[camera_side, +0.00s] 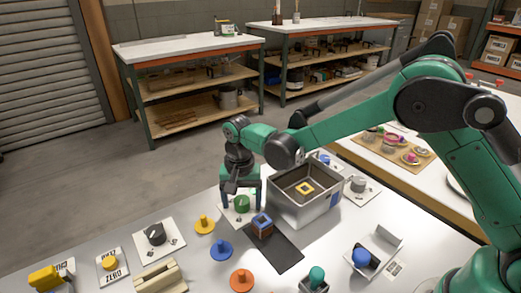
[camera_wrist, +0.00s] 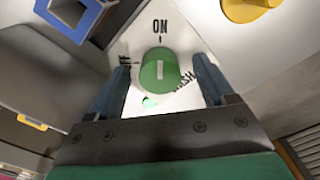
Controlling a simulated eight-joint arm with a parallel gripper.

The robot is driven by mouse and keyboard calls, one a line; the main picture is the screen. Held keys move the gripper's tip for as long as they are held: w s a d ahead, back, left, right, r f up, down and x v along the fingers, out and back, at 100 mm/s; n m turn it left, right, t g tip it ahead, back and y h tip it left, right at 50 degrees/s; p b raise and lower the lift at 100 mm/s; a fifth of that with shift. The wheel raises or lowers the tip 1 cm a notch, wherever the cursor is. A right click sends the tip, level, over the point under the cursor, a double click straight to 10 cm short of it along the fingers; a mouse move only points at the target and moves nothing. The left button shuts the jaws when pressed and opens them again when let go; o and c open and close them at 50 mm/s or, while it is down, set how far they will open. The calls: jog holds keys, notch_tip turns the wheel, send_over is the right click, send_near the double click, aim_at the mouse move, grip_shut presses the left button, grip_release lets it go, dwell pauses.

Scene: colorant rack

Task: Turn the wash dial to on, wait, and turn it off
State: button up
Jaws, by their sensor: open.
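The wash dial is a green round knob (camera_side: 242,204) on a white plate, left of the metal bin in the side view. In the wrist view the wash dial (camera_wrist: 160,74) has a white line on its face, lined up with the tick under the word ON. The plate (camera_wrist: 137,38) also carries OFF at left and WASH at right, both partly hidden by my fingers. A small green spot shows below the knob. My gripper (camera_side: 240,197) is open and points down over the dial, with one finger on each side. Gaps show between the fingers and knob in the wrist view.
A metal bin (camera_side: 305,209) with a yellow square ring stands close right of my gripper. A blue-topped block (camera_side: 262,224) sits in front on a dark mat (camera_side: 280,255). Yellow (camera_side: 204,224), blue (camera_side: 221,249) and orange (camera_side: 242,279) knobbed discs lie nearby.

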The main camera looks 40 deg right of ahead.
grip_shut()
jog(key=shift+n, duration=0.3)
jog(key=n, duration=1.3)
jog(key=shift+n, duration=2.1)
